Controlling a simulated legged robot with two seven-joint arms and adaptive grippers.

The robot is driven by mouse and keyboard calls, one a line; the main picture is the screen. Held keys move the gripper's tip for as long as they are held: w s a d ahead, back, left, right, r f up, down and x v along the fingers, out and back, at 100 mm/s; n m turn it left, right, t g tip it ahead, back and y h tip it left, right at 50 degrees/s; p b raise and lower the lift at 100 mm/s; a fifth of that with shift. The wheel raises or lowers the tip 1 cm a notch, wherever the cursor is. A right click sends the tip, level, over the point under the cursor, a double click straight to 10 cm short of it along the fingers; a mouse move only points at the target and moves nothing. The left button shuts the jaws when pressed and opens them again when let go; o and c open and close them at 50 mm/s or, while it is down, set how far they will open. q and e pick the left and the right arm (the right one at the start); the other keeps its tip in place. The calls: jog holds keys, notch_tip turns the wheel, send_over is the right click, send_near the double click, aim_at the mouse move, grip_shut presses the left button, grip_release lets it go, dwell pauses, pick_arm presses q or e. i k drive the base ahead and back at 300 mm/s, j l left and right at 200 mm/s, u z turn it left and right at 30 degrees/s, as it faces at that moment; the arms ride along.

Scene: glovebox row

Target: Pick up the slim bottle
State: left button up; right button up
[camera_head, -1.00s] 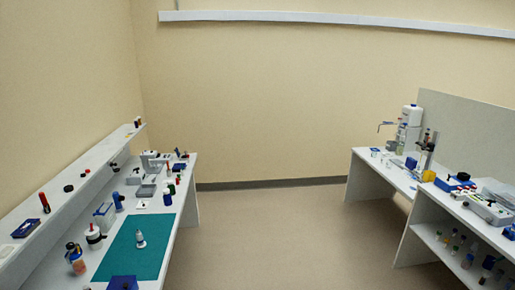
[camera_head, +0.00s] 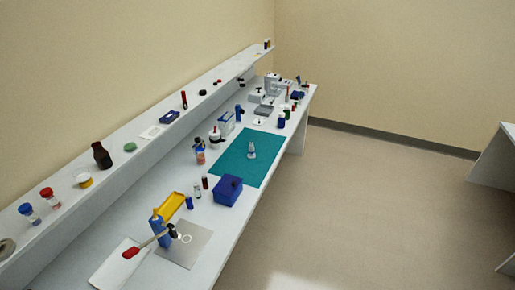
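Which item is the slim bottle I cannot tell for sure. A small white bottle with a narrow top (camera_head: 251,151) stands upright on the teal mat (camera_head: 232,168) on the left bench. A small clear vial (camera_head: 197,190) and a dark red vial (camera_head: 205,182) stand nearer, beside a blue box (camera_head: 228,190). An orange and blue bottle (camera_head: 199,152) stands left of the mat. A dark brown bottle (camera_head: 102,155) is on the raised shelf. Neither of my grippers is in view.
The long white bench (camera_head: 145,190) runs along the left wall, with a raised shelf (camera_head: 145,136) behind it. A blue stand with a red-tipped tool (camera_head: 158,230) and a yellow tray (camera_head: 172,205) are near. Open floor (camera_head: 380,200) lies right; another bench (camera_head: 495,165) is at the right edge.

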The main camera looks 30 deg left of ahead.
aim_at(251, 156)
jog(key=i+u, duration=0.1)
jog(key=u, duration=0.3)
jog(key=i+l+u, duration=0.1)
jog(key=u, duration=0.35)
jog(key=i+l+u, duration=0.1)
jog(key=u, duration=0.3)
